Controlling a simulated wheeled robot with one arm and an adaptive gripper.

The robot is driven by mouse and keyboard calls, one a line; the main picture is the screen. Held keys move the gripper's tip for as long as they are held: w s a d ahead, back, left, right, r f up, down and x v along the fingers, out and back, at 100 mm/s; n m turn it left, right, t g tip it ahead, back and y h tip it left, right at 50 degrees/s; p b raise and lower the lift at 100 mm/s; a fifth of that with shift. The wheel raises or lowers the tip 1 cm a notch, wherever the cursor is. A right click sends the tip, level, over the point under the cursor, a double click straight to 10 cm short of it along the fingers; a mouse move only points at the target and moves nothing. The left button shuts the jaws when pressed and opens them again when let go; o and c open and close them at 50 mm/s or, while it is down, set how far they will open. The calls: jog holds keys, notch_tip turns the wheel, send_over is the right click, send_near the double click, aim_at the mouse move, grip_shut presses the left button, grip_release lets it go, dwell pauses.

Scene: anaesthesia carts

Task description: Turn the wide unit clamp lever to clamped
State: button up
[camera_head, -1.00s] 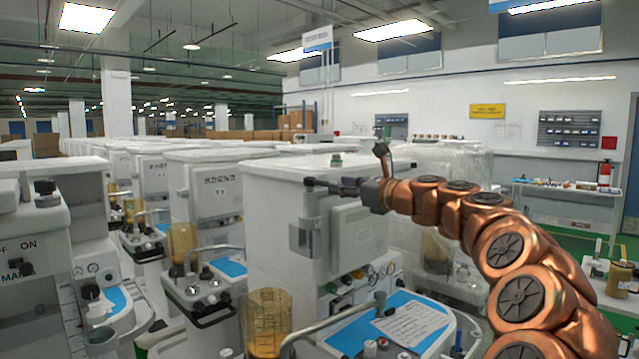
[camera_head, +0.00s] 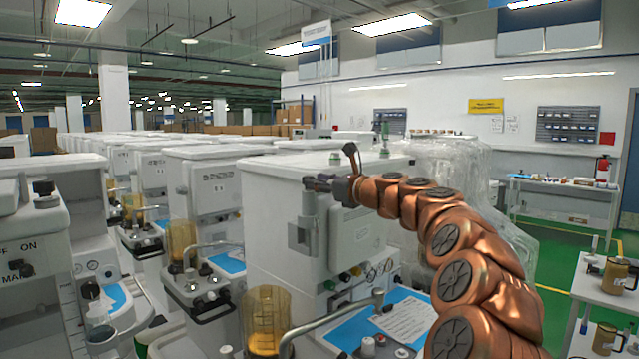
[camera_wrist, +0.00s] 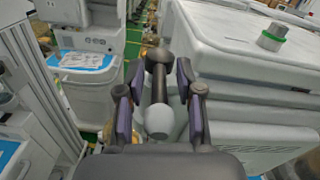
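The wide white unit (camera_head: 275,210) stands in the middle of the head view, with a grey bracket (camera_head: 304,236) on its side. My gripper (camera_head: 311,184) is beside its upper part, above the bracket. In the wrist view, a dark lever with a pale grey rounded knob (camera_wrist: 159,121) lies between the two fingers of my gripper (camera_wrist: 160,112). The fingers are spread, one on each side of the lever, with a small gap visible on both sides. I take this to be the clamp lever. In the head view my gripper hides the lever, and its setting cannot be told.
An amber canister (camera_head: 266,318) and a curved metal handle (camera_head: 335,318) stand at the unit's front. A plastic-wrapped unit (camera_head: 455,165) is behind my arm. A table with mugs (camera_head: 606,300) is at the right. More white carts crowd the left.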

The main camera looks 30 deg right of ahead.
grip_shut()
